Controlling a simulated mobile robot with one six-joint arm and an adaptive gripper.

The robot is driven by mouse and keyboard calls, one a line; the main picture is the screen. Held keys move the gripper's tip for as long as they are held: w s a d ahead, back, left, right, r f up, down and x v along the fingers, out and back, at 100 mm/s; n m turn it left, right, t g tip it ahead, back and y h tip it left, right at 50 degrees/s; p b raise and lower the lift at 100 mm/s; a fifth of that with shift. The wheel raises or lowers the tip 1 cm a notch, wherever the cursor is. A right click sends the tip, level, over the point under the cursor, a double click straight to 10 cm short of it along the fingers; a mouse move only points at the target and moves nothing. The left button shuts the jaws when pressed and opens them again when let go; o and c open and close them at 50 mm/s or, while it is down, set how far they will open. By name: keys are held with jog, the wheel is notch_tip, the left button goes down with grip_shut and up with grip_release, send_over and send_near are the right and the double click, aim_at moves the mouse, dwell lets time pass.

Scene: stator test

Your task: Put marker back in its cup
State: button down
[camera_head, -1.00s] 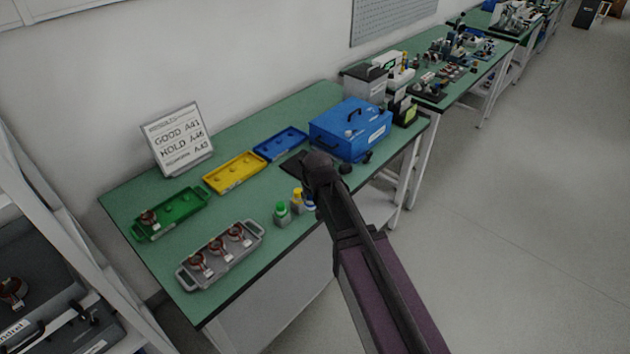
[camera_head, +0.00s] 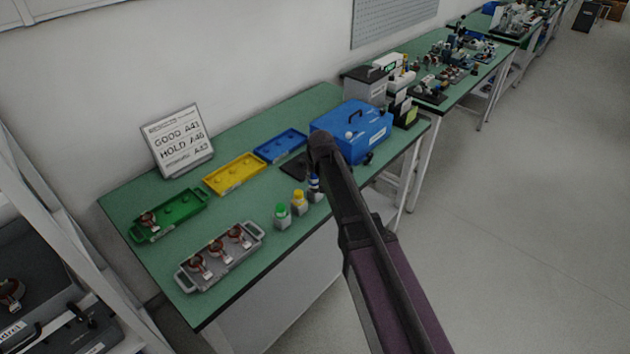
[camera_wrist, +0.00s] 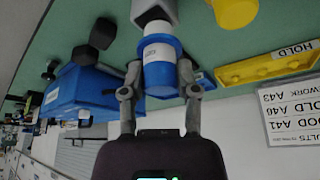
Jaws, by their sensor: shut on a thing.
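The blue marker (camera_wrist: 159,68) with a white band is held between the two fingers of my gripper (camera_wrist: 159,80) in the wrist view. Its far end points at a grey cup (camera_wrist: 155,10) and overlaps it; I cannot tell how far it is inside. In the head view, the blue marker (camera_head: 314,182) shows below the end of my arm, over its cup (camera_head: 317,196) at the table's front edge. My fingers are largely hidden there. The green marker (camera_head: 281,209) and yellow marker (camera_head: 299,196) stand in cups to the left.
A blue case (camera_head: 352,135) stands close behind and right of my arm. A grey tray (camera_head: 216,270) with stators lies left of the cups. Green (camera_head: 180,218), yellow (camera_head: 235,174) and blue (camera_head: 281,146) trays lie behind. A sign (camera_head: 178,140) stands at the back.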

aim_at(315, 181)
jog(key=shift+w, duration=0.55)
jog(key=shift+w+f+b, duration=0.2)
jog(key=shift+f+b, duration=0.1)
jog(key=shift+s+f+b, duration=0.1)
jog(key=shift+f+b, duration=1.45)
jog(key=shift+f+b, duration=0.45)
jog(key=shift+c, duration=1.8)
grip_release()
jog(key=shift+r, duration=0.2)
